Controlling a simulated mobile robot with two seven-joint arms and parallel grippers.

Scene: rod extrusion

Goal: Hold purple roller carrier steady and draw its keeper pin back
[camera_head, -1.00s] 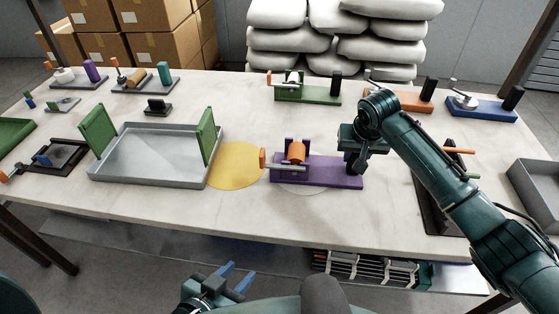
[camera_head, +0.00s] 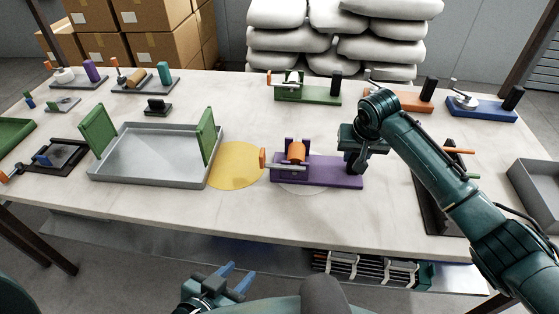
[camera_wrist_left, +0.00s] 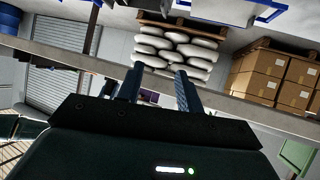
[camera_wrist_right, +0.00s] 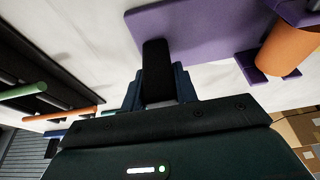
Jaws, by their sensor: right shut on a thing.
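The purple roller carrier (camera_head: 325,174) stands on the table right of the yellow disc. It has a flat base, upright brackets and an orange roller (camera_head: 297,152) between them. Its keeper pin, a grey rod with an orange handle (camera_head: 263,159), sticks out at the carrier's left end. My right gripper (camera_head: 354,164) is at the carrier's right end. In the right wrist view its fingers (camera_wrist_right: 160,85) are shut on the black upright grip (camera_wrist_right: 156,70) of the carrier. My left gripper (camera_head: 238,278) is open and empty in front of the table, below its edge, and far from the pin.
A grey tray (camera_head: 150,172) with green end plates lies left of the yellow disc (camera_head: 235,165). A green carrier (camera_head: 318,97) stands behind the purple one. A black rack (camera_head: 432,205) is under my right arm. The table's front strip is clear.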

